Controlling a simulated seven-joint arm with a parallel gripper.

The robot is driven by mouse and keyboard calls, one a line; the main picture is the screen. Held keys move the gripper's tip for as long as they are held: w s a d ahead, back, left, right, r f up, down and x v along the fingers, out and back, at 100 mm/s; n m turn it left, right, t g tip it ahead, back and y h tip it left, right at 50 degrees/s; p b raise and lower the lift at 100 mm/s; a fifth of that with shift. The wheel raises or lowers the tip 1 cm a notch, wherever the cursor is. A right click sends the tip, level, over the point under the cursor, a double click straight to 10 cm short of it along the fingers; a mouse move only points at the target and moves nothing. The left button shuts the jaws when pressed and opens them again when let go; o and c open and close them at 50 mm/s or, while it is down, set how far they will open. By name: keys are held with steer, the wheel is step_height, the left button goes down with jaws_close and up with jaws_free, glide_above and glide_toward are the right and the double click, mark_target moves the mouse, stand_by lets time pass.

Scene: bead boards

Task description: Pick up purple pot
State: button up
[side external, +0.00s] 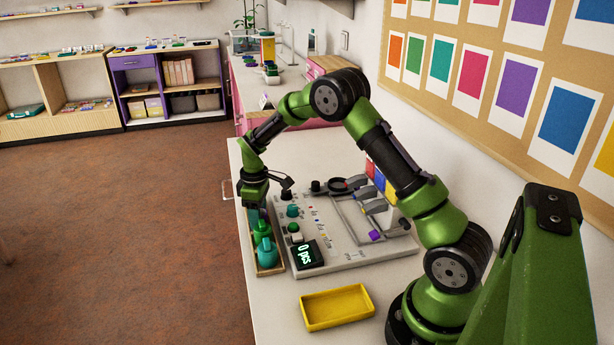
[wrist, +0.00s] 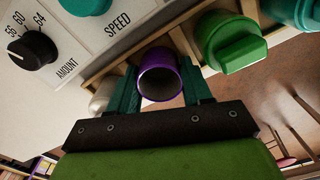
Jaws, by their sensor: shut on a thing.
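The purple pot (wrist: 158,77) shows in the wrist view as a round purple rim with a dark hollow. It sits between the two teal fingers of my gripper (wrist: 160,88), which is shut on it. The pot is at the wooden rack that holds other pots, and I cannot tell whether it still touches the rack. In the side view my gripper (side external: 252,203) points down over the far end of the rack, and the pot is hidden there.
A green pot (wrist: 232,42) and a teal pot stand along the wooden rack (side external: 270,270). A grey board (side external: 345,262) with knobs and a "0 pcs" display lies beside the rack. A yellow tray (side external: 337,307) stands nearer the camera. The table edge is left of the rack.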

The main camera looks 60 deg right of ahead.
steer(key=shift+r, duration=0.1)
step_height(320, 180, up, 9)
steer(key=s+d+r+m, duration=0.1)
steer(key=s+d+m, duration=0.3)
steer(key=d, duration=1)
steer(key=shift+s+d, duration=0.35)
steer(key=shift+s, duration=0.35)
steer(key=s+d+m, duration=0.1)
steer(key=s+d, duration=0.1)
steer(key=d, duration=0.1)
steer(key=s+d+m, duration=0.1)
steer(key=s+d, duration=0.1)
steer(key=d, duration=0.1)
steer(key=s+d+m, duration=0.2)
steer(key=d, duration=0.1)
steer(key=shift+s+r, duration=0.15)
steer(key=shift+r, duration=0.05)
steer(key=shift+c, duration=0.7)
steer(key=shift+m, duration=0.6)
steer(key=shift+s+d+f, duration=0.1)
steer(key=shift+f, duration=2.6)
steer(key=shift+s+f, duration=0.1)
steer(key=shift+s, duration=0.05)
